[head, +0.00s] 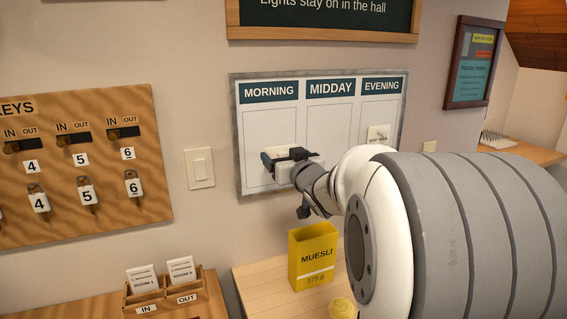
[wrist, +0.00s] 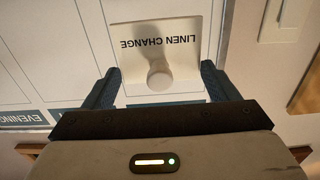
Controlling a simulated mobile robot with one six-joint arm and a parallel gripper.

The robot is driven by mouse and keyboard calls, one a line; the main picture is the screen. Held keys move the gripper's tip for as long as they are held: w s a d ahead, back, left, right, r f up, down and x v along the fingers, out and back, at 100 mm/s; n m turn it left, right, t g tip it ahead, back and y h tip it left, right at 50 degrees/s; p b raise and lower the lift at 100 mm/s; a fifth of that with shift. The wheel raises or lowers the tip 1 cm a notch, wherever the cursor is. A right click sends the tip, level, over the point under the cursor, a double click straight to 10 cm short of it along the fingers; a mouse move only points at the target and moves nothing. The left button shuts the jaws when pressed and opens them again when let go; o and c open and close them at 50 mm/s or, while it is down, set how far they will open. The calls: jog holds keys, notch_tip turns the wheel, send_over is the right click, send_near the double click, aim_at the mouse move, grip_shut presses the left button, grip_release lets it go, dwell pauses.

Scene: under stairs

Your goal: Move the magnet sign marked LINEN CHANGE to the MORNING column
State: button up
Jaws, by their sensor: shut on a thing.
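The LINEN CHANGE magnet sign (wrist: 135,62) is a pale square plate with a round knob. It appears upside down between the two fingers of my gripper (wrist: 158,75) in the wrist view. My gripper is shut on it. In the head view my gripper (head: 287,160) is at the lower part of the MORNING column (head: 266,119) of the whiteboard (head: 328,128), and it hides much of the sign. I cannot tell whether the sign touches the board. The MIDDAY column (head: 329,122) looks empty where visible.
Another small sign (head: 378,135) is in the EVENING column. A light switch (head: 200,168) and a key board (head: 85,165) are to the left. A card holder (head: 165,298) is at the lower left.

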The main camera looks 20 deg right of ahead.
aim_at(271, 143)
jog(key=shift+w, duration=2.9)
jog(key=shift+w, duration=0.15)
jog(key=o, duration=0.7)
jog(key=c, duration=0.3)
jog(key=shift+w, duration=0.35)
jog(key=shift+r, duration=0.1)
